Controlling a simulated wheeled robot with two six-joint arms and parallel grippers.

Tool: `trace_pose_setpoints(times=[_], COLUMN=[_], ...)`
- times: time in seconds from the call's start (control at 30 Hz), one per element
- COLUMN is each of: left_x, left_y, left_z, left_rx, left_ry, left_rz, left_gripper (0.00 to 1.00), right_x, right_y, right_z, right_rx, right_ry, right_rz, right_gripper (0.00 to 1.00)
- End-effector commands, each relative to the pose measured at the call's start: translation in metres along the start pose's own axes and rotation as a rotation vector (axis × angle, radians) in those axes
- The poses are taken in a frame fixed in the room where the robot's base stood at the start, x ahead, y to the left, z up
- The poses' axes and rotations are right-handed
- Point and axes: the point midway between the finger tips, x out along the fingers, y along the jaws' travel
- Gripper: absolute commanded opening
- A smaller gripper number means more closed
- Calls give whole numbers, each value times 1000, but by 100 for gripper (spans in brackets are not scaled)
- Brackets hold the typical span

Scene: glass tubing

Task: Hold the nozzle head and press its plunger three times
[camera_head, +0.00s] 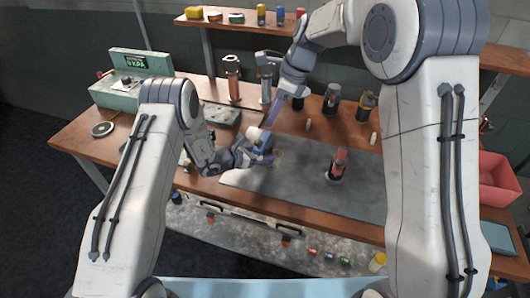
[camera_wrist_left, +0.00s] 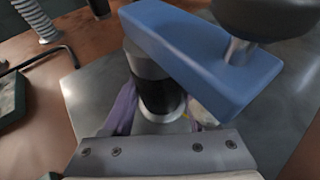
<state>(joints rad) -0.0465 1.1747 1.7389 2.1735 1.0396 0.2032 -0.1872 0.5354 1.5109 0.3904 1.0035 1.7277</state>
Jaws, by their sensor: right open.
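The nozzle head (camera_head: 253,134) shows as a small white-topped piece in my left gripper, above the grey mat. In the left wrist view the nozzle head (camera_wrist_left: 155,85) is a grey and black cylinder between my left gripper's purple fingers (camera_wrist_left: 163,118). My left gripper (camera_head: 262,150) is shut on it. My right gripper (camera_head: 271,118) is open, its bluish fingers pointing down close above the nozzle head. In the left wrist view a blue bar, apparently a right finger, crosses over the cylinder's top. The plunger is hidden, and I cannot tell whether the bar touches it.
A red and black canister (camera_head: 338,165) stands on the grey mat (camera_head: 295,187). More canisters, including one at the back (camera_head: 331,99), stand behind. A green instrument box (camera_head: 132,90) is at the back left. A red bin (camera_head: 497,178) is at the right. The mat's front is clear.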

Motion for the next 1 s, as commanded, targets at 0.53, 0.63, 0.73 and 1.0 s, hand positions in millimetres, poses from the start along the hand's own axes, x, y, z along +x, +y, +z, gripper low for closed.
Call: trace_pose_setpoints(times=[0.53, 0.63, 0.73, 1.0], left_x=[0, 0, 0, 0], left_y=[0, 0, 0, 0], left_z=[0, 0, 0, 0], left_rx=[0, 0, 0, 0], left_ry=[-1, -1, -1, -1], left_rz=[-1, 0, 0, 0], left_gripper=[0, 0, 0, 0], right_x=[15, 16, 19, 47], right_y=[2, 1, 0, 1], right_z=[31, 37, 37, 27], right_rx=[-293, -349, -372, -374], right_ry=[248, 314, 345, 347], right_rz=[63, 68, 69, 71], right_gripper=[0, 0, 0, 0])
